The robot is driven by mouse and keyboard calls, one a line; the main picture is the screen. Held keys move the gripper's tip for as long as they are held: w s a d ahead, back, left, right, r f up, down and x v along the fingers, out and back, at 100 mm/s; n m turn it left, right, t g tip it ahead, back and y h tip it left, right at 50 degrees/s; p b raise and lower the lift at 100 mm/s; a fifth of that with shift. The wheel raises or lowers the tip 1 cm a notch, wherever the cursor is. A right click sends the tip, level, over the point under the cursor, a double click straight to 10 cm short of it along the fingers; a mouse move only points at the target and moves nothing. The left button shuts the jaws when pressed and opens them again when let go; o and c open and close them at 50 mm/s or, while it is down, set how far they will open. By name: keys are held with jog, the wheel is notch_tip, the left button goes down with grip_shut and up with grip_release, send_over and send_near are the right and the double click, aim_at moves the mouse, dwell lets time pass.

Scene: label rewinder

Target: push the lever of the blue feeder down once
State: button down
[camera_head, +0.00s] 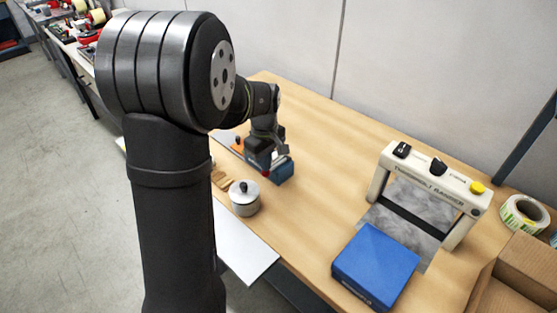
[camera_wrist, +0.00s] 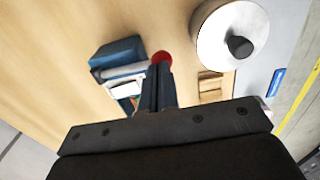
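The blue feeder (camera_head: 284,170) stands on the wooden table beyond my large arm link, partly hidden by my gripper (camera_head: 266,160). In the wrist view the blue feeder (camera_wrist: 119,52) shows a pale bar that ends in a round red knob (camera_wrist: 162,57); this looks like its lever. My gripper (camera_wrist: 160,68) has its two fingers together, with nothing seen between them. The fingertips overlap the lower edge of the red knob in that view. I cannot tell whether they touch it. In the head view a small red spot, likely the knob, shows just below my gripper.
A round metal pot (camera_head: 244,203) with a black knob stands close to the feeder, with small wooden blocks (camera_head: 221,180) beside it. A white frame machine (camera_head: 434,181), a blue box (camera_head: 375,266) and a label roll (camera_head: 524,215) stand farther right. The table between is clear.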

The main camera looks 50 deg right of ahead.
jog(key=shift+r, duration=0.1)
dwell(0.3)
notch_tip(320, 180, up, 11)
dwell(1.2)
jog(key=shift+f, duration=4.3)
